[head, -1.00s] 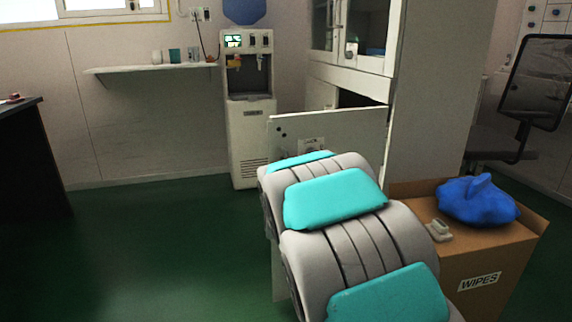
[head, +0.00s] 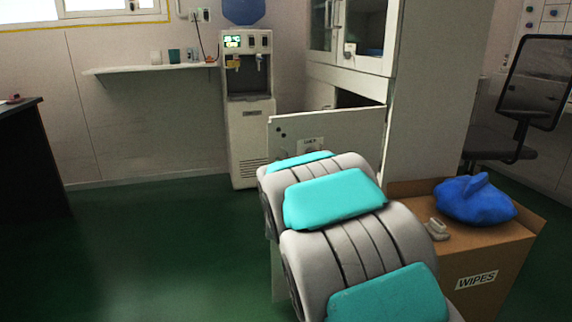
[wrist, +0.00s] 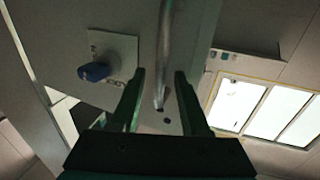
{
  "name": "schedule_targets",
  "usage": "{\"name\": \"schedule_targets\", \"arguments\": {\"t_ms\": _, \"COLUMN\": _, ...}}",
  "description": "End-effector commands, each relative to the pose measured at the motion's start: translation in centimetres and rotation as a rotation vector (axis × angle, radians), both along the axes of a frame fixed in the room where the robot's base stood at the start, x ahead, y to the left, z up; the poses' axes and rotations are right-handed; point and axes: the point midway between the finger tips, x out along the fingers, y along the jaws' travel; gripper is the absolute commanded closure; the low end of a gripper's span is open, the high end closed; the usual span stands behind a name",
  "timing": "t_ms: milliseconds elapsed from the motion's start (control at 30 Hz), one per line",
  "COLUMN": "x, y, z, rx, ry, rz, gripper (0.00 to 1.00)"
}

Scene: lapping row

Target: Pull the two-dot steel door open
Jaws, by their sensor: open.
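The grey steel door (head: 350,128) stands swung out from the lower part of the cabinet, with a dark opening behind its top edge. Two small dark dots show near its upper left corner. In the wrist view the door's face (wrist: 60,25) carries a metal bar handle (wrist: 164,45), a blue knob (wrist: 95,72) on a pale plate, and dark dots near the handle's end. My gripper (wrist: 160,78) is open, its two fingers on either side of the handle in this view. I cannot tell whether they touch it. In the head view my arm hides the gripper and handle.
A water dispenser (head: 249,110) stands behind the door's free edge. A cardboard wipes box (head: 480,262) with a blue bag (head: 476,202) on it stands to the right of my arm. A dark desk (head: 30,165) is at the left. The green floor (head: 160,240) between is clear.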

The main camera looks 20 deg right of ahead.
Motion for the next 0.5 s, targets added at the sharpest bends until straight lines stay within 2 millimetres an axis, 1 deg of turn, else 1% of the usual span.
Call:
{"name": "schedule_targets", "arguments": {"t_ms": 167, "x": -0.1, "y": 0.0, "z": 0.0, "rx": 0.0, "ry": 0.0, "rz": 0.0, "gripper": 0.54}}
{"name": "schedule_targets", "arguments": {"t_ms": 267, "x": -0.5, "y": 0.2, "z": 0.0, "rx": 0.0, "ry": 0.001, "rz": 0.0, "gripper": 0.54}}
{"name": "schedule_targets", "arguments": {"t_ms": 367, "x": -1.2, "y": 0.5, "z": 0.0, "rx": 0.0, "ry": 0.001, "rz": 0.001, "gripper": 0.54}}
{"name": "schedule_targets", "arguments": {"t_ms": 500, "x": -2.8, "y": 1.0, "z": 0.0, "rx": 0.001, "ry": 0.003, "rz": 0.001, "gripper": 0.54}}
